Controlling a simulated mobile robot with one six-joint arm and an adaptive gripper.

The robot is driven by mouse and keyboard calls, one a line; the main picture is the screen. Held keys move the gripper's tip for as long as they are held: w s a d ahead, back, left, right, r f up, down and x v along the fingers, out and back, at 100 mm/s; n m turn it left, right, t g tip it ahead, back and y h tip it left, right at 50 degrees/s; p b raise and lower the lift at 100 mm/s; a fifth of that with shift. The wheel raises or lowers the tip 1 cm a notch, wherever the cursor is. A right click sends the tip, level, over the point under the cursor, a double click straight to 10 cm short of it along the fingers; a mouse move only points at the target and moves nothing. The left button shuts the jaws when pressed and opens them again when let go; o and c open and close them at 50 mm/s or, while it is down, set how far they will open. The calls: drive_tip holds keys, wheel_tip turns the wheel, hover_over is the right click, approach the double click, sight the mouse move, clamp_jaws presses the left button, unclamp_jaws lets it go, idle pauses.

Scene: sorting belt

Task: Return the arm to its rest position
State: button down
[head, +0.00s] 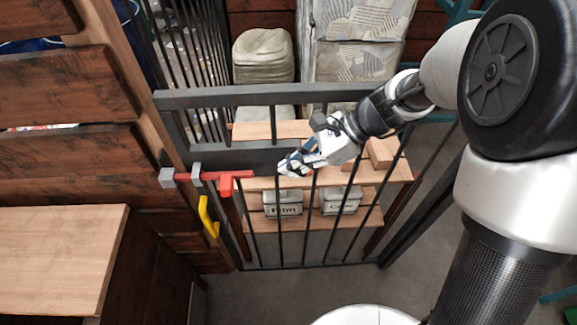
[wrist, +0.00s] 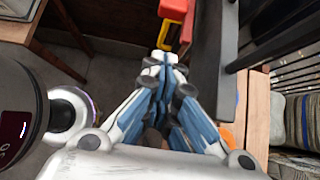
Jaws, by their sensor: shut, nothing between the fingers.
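My gripper (head: 292,165) is shut and empty. In the head view it hangs in front of the dark metal gate (head: 280,218), near the gate's upper part and to the right of the red latch bar (head: 225,177). In the wrist view the closed fingertips (wrist: 160,62) point toward the red latch part (wrist: 174,10) and the yellow handle (wrist: 162,36). They appear apart from both, though the depth gap is hard to judge. My arm reaches in from the right of the head view.
Behind the gate stands a wooden shelf (head: 260,184) with two labelled containers (head: 282,203) (head: 341,200). The yellow handle (head: 208,216) sits left of the gate on a wooden post. A wooden table (head: 60,245) is at lower left. Grey floor (head: 265,295) before the gate is clear.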

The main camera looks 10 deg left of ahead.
idle(0.4)
drive_tip(key=s+d+r+n+t+h, duration=0.3)
drive_tip(key=s+d+n, duration=0.4)
drive_tip(key=d, duration=0.3)
drive_tip(key=s+d+r+n+t+h+b, duration=0.1)
drive_tip(key=s+d+r+n+t+h, duration=0.2)
drive_tip(key=s+d+r+n+h, duration=0.2)
drive_tip(key=shift+s+d+r+n+t+h, duration=0.4)
drive_tip(key=shift+s+d+r+n, duration=0.35)
drive_tip(key=shift+s+d+n, duration=1.3)
drive_tip(key=shift+s+d+m, duration=0.1)
drive_tip(key=shift+d+m, duration=0.35)
drive_tip(key=shift+d, duration=0.35)
